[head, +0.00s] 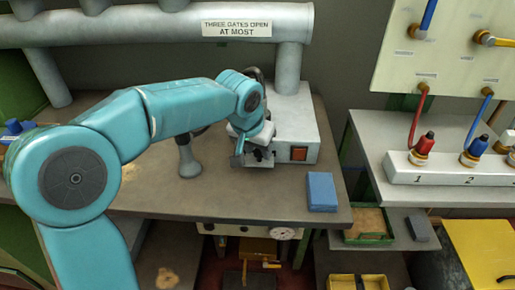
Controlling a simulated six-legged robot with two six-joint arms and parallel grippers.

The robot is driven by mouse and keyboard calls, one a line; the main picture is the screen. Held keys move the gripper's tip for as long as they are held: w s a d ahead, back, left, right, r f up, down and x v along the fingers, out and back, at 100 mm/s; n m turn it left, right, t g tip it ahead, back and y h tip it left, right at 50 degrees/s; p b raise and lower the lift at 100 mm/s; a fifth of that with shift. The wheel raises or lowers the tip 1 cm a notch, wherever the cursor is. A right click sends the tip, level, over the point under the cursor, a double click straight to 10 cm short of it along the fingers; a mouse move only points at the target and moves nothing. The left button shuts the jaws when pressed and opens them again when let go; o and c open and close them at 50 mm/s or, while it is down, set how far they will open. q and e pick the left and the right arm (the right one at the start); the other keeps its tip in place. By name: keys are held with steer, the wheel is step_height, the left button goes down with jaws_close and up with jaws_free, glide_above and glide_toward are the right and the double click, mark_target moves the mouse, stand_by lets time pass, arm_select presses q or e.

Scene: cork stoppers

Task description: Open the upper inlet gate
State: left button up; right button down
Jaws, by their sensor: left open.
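The inlet gate cannot be picked out with certainty. A grey duct (140,25) runs along the top, with a sign (237,28) reading "THREE GATES OPEN AT MOST". My left gripper (257,157) is in front of the left part of this box, pointing down and open. No object shows between its fingers. My teal left arm and wrist hide the box's left side and part of the area beside the pipe. My right gripper is out of view.
A blue block (321,191) lies on the grey bench (200,205), right of the gripper. A grey flared nozzle (188,160) stands behind my forearm. At right, a white numbered rack (450,170) holds red and blue plugs below a hose panel (445,60). The bench front is mostly clear.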

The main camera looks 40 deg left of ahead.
arm_select(q)
steer(key=shift+c, duration=0.3)
jaws_close()
steer(key=s+d, duration=0.1)
steer(key=s+d+b, duration=0.1)
steer(key=s, duration=0.1)
steer(key=s+d+b, duration=0.1)
steer(key=shift+s, duration=0.25)
steer(key=shift+a, duration=0.1)
steer(key=shift+o, duration=0.3)
jaws_free()
steer(key=shift+r, duration=0.1)
steer(key=p+v, duration=0.3)
steer(key=v, duration=1.3)
steer(key=shift+r+p, duration=0.15)
steer(key=shift+p, duration=0.15)
